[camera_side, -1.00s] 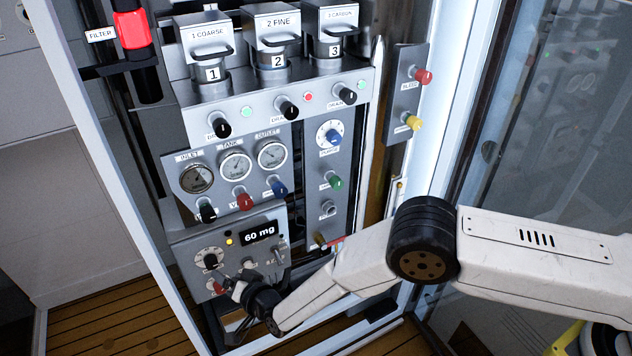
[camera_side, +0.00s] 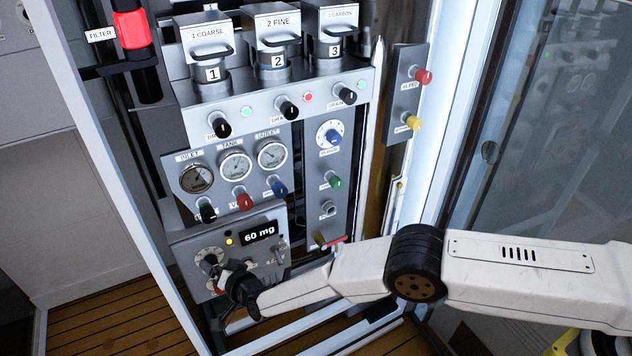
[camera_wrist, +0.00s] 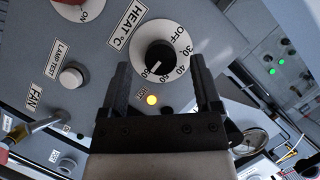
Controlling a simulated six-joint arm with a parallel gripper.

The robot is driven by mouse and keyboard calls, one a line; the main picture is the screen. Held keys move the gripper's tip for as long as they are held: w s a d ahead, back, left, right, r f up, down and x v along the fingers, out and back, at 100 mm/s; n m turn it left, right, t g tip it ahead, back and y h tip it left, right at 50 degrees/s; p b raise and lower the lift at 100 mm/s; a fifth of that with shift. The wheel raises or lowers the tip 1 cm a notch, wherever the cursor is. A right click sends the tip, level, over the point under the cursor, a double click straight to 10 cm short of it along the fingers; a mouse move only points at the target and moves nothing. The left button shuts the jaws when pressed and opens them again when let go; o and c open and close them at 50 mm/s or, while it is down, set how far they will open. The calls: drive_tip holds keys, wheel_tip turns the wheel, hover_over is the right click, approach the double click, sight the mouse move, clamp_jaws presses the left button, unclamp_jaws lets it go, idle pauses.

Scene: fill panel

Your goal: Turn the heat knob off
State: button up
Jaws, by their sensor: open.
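The heat knob (camera_wrist: 158,62) is black on a white round dial under the label HEAT °C in the wrist view. Its white mark points to the lower left, toward the high numbers; OFF is at the upper right. In the side view its dial (camera_side: 207,257) is at the lower left of the panel, partly covered by my gripper. My gripper (camera_wrist: 159,66) is open and empty. Its two fingers appear on either side of the knob in the wrist view; I cannot tell whether they touch it. A yellow HOT lamp (camera_wrist: 151,100) is lit below the dial.
In the wrist view, a LAMP TEST button (camera_wrist: 71,77) and a FAN toggle (camera_wrist: 45,124) are left of my gripper. Gauges (camera_side: 235,166) and coloured knobs stand higher.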

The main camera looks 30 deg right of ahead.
drive_tip(key=shift+x, duration=0.8)
drive_tip(key=shift+w, duration=0.15)
clamp_jaws()
drive_tip(key=shift+a+n+h, duration=0.1)
drive_tip(key=shift+n+h, duration=0.3)
drive_tip(key=shift+n, duration=0.1)
drive_tip(key=shift+n+g+h, duration=0.5)
drive_tip(key=shift+n+h, duration=0.7)
drive_tip(key=shift+n, duration=0.5)
drive_tip(key=shift+n+h, duration=0.3)
drive_tip(key=shift+n, duration=0.2)
